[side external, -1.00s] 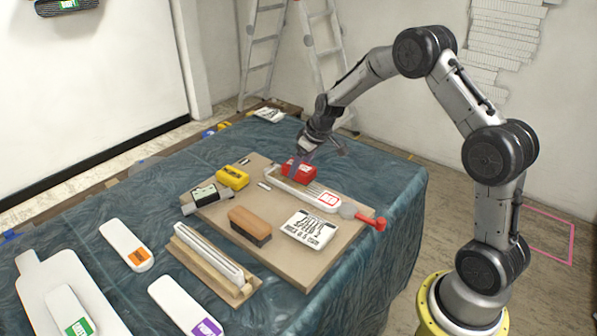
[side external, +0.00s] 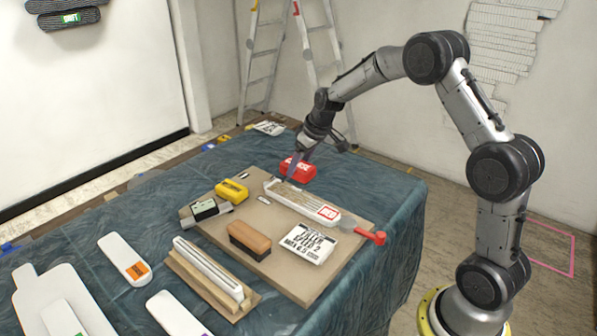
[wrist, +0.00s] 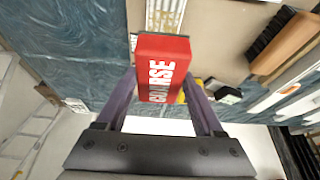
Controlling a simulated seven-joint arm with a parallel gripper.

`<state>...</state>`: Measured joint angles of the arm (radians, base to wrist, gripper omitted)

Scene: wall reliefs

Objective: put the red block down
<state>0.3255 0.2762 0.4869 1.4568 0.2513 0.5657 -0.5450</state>
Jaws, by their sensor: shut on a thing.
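The red block (side external: 298,169) has white lettering, which looks like "COARSE" in the wrist view (wrist: 165,70). My gripper (side external: 297,160) is shut on it, with a purple finger at each side of the block in the wrist view. In the side view the block shows beyond the far part of a long white tray (side external: 318,207), against the blue cloth. It looks held above the surface, but its exact height is unclear. In the wrist view the block hides part of the tray.
A tan board (side external: 276,268) on the blue-clothed table (side external: 365,300) carries a yellow block (side external: 231,191), a wood-topped brush (side external: 249,238), a white printed card (side external: 308,243) and a red-handled tool (side external: 372,236). Bare cloth lies behind the board.

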